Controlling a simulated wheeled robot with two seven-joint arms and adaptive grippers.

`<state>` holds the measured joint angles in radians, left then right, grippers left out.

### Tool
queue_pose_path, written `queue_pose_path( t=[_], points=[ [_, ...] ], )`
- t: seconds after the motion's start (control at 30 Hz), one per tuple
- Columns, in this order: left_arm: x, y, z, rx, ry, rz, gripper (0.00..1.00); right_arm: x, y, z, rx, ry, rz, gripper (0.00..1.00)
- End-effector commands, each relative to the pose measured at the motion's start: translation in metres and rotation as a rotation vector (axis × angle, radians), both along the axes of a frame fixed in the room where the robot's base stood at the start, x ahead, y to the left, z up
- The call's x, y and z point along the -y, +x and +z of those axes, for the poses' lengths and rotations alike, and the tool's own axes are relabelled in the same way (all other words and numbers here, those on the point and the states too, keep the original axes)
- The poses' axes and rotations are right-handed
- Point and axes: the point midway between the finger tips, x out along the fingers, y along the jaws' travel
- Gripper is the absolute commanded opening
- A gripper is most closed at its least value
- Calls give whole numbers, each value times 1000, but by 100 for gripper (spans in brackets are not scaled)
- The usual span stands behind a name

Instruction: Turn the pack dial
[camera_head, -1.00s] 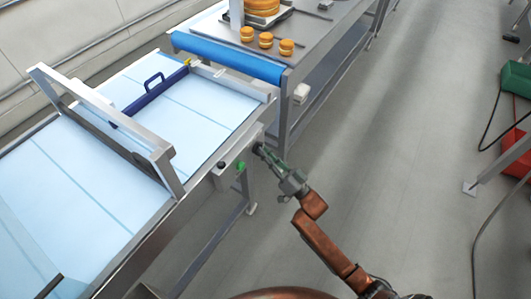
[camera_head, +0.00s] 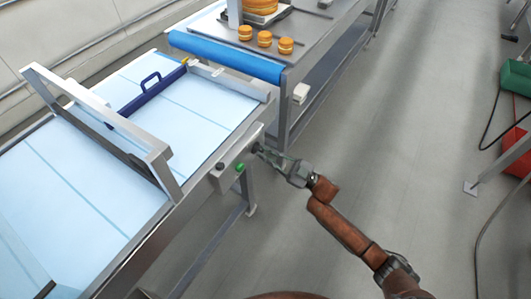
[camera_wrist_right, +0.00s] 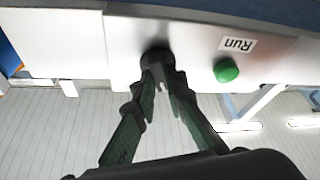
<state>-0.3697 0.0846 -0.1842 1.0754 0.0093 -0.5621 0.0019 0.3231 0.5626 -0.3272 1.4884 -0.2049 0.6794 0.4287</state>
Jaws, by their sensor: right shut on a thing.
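The pack dial (camera_wrist_right: 157,51) is a dark round knob on the pale front panel of the conveyor, seen in the right wrist view. In the head view the dial (camera_head: 256,147) is small and partly covered by my gripper. My right gripper (camera_wrist_right: 160,75) is shut on the dial, its two fingertips close together at the knob; in the head view the gripper (camera_head: 265,152) reaches it from the right. The dial's pointer or marking cannot be made out. My left gripper is not in view.
A green button (camera_wrist_right: 226,70) under a "Run" label sits beside the dial on the panel. The conveyor belt (camera_head: 60,180) carries a metal frame (camera_head: 110,125) and a blue handled bar (camera_head: 150,95). Orange-brown rounds (camera_head: 265,40) stand on the far table.

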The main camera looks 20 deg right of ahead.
Motion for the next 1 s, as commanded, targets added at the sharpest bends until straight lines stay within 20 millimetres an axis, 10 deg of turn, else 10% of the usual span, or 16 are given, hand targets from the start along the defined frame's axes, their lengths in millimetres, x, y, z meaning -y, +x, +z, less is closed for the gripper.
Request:
queue_pose_path(
  t=[0.87,1.0],
  points=[
    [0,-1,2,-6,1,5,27,3,2,-1,90,-122,-6,0],
    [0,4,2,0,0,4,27,3,2,-1,90,-121,-5,21]
  ],
)
